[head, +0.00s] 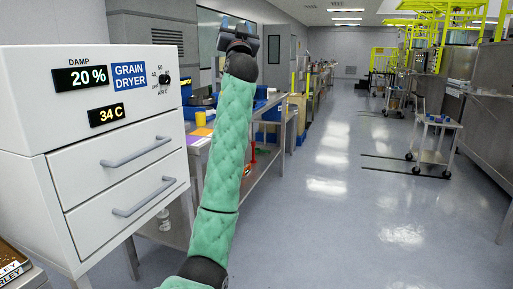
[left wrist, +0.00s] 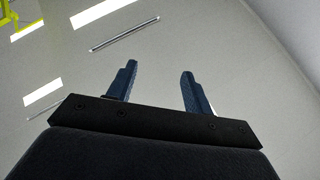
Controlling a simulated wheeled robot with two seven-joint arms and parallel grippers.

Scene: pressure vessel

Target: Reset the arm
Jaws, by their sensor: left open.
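My left arm, in a green quilted sleeve, rises from the bottom middle of the head view and points up and away. My left gripper (head: 238,24) is at the top of that view, raised high in the air beside the grain dryer. In the left wrist view its two dark blue fingers (left wrist: 157,82) are spread apart with nothing between them. Behind them is the pale ceiling with light strips. My right gripper is not in view.
A white grain dryer (head: 95,130) stands at the left, both drawers shut, displays reading 20% and 34 C. A bench (head: 262,120) with bins runs behind my arm. A small cart (head: 434,145) stands at the right. The grey floor (head: 340,215) between is clear.

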